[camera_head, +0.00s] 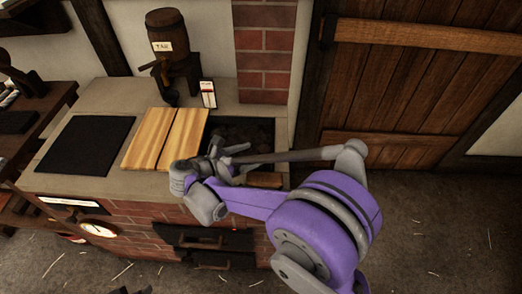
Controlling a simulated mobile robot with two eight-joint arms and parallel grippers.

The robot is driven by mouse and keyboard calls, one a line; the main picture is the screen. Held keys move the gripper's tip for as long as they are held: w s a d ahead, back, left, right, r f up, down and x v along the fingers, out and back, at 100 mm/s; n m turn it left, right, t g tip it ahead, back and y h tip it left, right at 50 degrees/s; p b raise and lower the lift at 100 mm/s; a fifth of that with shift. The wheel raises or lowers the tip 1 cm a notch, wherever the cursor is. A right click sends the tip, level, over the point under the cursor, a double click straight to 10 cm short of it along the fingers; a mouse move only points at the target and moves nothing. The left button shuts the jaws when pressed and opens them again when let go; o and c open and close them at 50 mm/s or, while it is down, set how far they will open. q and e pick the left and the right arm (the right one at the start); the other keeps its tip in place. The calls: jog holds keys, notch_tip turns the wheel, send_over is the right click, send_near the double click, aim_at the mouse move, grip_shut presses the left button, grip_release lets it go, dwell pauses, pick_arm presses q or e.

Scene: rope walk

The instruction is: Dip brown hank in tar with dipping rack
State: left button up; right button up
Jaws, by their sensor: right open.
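A small wooden barrel (168,34) labelled TAR stands at the back of a brick-fronted counter, with a tap-like dark fitting below it. My right gripper (230,150) is open over the front of a dark recess (255,132) in the counter top. I see nothing held between its fingers. My right arm covers the front right part of the recess. I cannot make out a brown hank or a dipping rack in this view.
Two light wooden boards (165,138) lie left of the recess, beside a black square plate (84,145). A small white card (208,94) stands behind the boards. A plank door (420,75) is at the right. Open floor (440,225) lies before it.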

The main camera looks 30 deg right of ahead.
jog(key=v, duration=0.5)
jog(key=shift+o, duration=0.2)
jog(key=shift+f, duration=0.1)
dwell(5.4)
